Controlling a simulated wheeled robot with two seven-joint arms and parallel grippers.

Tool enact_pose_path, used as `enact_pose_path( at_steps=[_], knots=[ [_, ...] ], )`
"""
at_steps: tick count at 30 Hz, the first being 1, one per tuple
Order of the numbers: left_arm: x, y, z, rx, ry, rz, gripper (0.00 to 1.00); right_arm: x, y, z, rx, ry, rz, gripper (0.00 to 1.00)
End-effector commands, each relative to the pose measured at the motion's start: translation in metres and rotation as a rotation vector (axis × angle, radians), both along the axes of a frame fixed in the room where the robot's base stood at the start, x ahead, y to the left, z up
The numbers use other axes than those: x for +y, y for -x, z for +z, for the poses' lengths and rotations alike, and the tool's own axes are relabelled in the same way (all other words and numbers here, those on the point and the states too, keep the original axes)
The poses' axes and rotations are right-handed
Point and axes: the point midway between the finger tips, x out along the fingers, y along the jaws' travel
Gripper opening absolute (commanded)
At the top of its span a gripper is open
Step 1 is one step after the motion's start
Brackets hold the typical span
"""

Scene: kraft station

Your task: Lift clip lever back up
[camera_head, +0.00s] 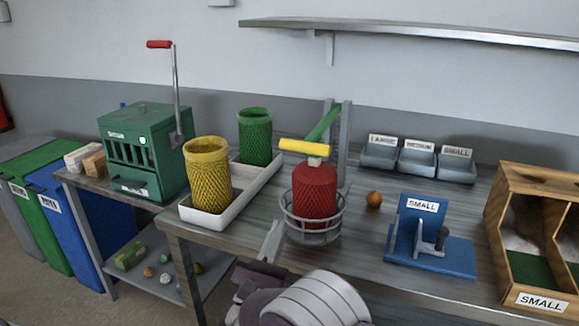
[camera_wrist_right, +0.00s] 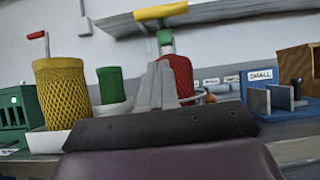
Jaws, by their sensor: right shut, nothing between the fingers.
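The clip lever is a green bar (camera_head: 325,123) with a yellow crosswise handle (camera_head: 306,148), on a grey upright post (camera_head: 345,140). In the head view it runs from the post down and forward, with the handle just above the red mesh bag (camera_head: 315,190). The bag sits in a grey wire ring holder (camera_head: 313,231). My right gripper (camera_head: 271,240) is low, in front and to the left of the holder, shut and empty. In the right wrist view its fingers (camera_wrist_right: 156,85) stand in front of the red bag, with the yellow handle (camera_wrist_right: 160,12) above and apart from them. My left gripper is out of view.
A white tray (camera_head: 265,178) with yellow (camera_head: 207,175) and green (camera_head: 255,137) mesh sleeves stands left. An orange-brown ball (camera_head: 374,199), a blue SMALL fixture (camera_head: 430,245) and a wooden bin (camera_head: 515,285) are right. Grey labelled bins (camera_head: 416,160) stand behind. A shelf (camera_head: 420,33) hangs above.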

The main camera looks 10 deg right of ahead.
Motion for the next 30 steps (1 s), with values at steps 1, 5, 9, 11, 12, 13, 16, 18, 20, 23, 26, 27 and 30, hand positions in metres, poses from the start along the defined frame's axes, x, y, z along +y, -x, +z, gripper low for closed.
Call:
enact_pose_path(
  at_steps=[1, 5, 9, 11, 12, 13, 16, 18, 20, 23, 26, 27, 30],
  knots=[
    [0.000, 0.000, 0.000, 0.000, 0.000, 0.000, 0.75, 0.000, 0.000, 0.000, -0.005, -0.009, 0.008, 0.00],
    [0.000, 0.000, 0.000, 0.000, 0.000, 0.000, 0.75, 0.000, -0.001, 0.000, -0.008, -0.015, 0.013, 0.00],
    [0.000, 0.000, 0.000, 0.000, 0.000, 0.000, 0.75, 0.000, -0.001, 0.000, -0.005, -0.013, 0.013, 0.00],
    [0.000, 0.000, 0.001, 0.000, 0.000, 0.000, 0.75, -0.001, -0.002, 0.001, -0.006, -0.014, 0.012, 0.00],
    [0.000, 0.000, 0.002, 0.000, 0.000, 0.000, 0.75, -0.002, -0.004, 0.003, -0.006, -0.014, 0.012, 0.00],
    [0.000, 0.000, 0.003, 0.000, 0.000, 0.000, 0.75, -0.003, -0.006, 0.005, -0.005, -0.013, 0.012, 0.00],
    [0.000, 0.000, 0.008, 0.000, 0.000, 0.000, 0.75, -0.011, -0.016, 0.015, -0.005, -0.013, 0.010, 0.00],
    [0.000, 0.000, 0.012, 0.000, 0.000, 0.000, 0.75, -0.018, -0.026, 0.024, -0.005, -0.013, 0.010, 0.00],
    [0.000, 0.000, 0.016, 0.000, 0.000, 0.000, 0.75, -0.025, -0.036, 0.031, -0.005, -0.013, 0.010, 0.00],
    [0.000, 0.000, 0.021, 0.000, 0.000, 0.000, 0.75, -0.035, -0.051, 0.043, -0.005, -0.013, 0.010, 0.00],
    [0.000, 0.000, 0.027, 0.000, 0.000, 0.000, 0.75, -0.045, -0.066, 0.055, -0.005, -0.013, 0.010, 0.00],
    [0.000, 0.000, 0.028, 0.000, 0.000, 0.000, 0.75, -0.048, -0.071, 0.060, -0.006, -0.012, 0.011, 0.00],
    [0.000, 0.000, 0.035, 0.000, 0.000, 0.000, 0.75, -0.049, -0.072, 0.078, -0.006, -0.013, 0.013, 0.00]
  ],
)
